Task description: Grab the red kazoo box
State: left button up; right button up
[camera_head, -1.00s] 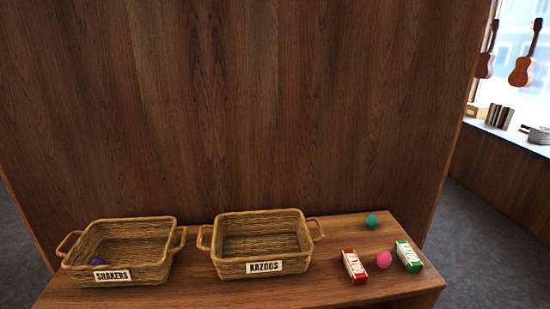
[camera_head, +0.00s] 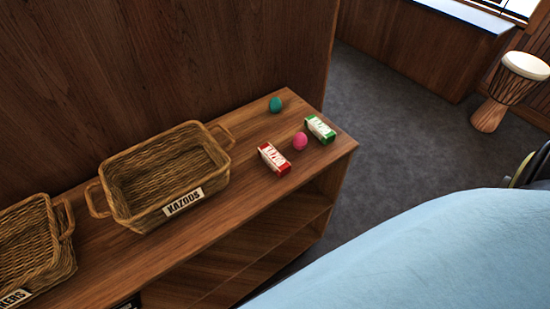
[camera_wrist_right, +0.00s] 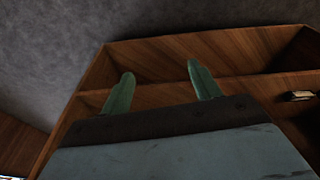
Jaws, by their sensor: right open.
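The red kazoo box (camera_head: 274,158), red with a white label panel, lies on the shelf top to the right of the kazoos basket in the head view. It touches nothing I can make out, and a pink egg shaker (camera_head: 300,141) is just to its right. My right gripper (camera_wrist_right: 163,86) shows in the right wrist view as two green fingertips spread apart with nothing between them, in front of the wooden shelf unit. The red box is not visible in that wrist view. My left gripper is not in view.
A green kazoo box (camera_head: 320,129) and a teal egg (camera_head: 275,104) are close by. The kazoos basket (camera_head: 130,216) stands left of them, the shakers basket (camera_head: 38,270) farther left. The wooden shelf unit (camera_head: 340,152) ends at the right. A drum (camera_head: 503,95) stands on the floor.

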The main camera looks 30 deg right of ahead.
jog(key=w+d+r+t, duration=0.15)
jog(key=w+r, duration=0.25)
jog(key=r, duration=0.8)
jog(key=w+r+t, duration=0.2)
jog(key=w+r, duration=0.2)
jog(key=r, duration=0.8)
jog(key=m+t+b, duration=0.1)
jog(key=t, duration=0.6)
send_near(274, 157)
jog(key=shift+g+y, duration=0.25)
jog(key=shift+y, duration=0.05)
jog(key=w, duration=0.1)
jog(key=w+f, duration=0.1)
jog(key=w, duration=0.2)
jog(key=shift+d+f, duration=0.35)
jog(key=shift+d, duration=0.05)
jog(key=shift+a+b+x, duration=0.1)
jog(key=shift+b+x, duration=0.1)
jog(key=shift+x, duration=1.35)
jog(key=shift+a+b+x, duration=0.15)
jog(key=shift+b+x, duration=0.05)
jog(key=shift+x, duration=1.35)
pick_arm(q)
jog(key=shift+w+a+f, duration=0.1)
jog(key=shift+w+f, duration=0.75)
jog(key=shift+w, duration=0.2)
pick_arm(e)
jog(key=shift+s, duration=0.1)
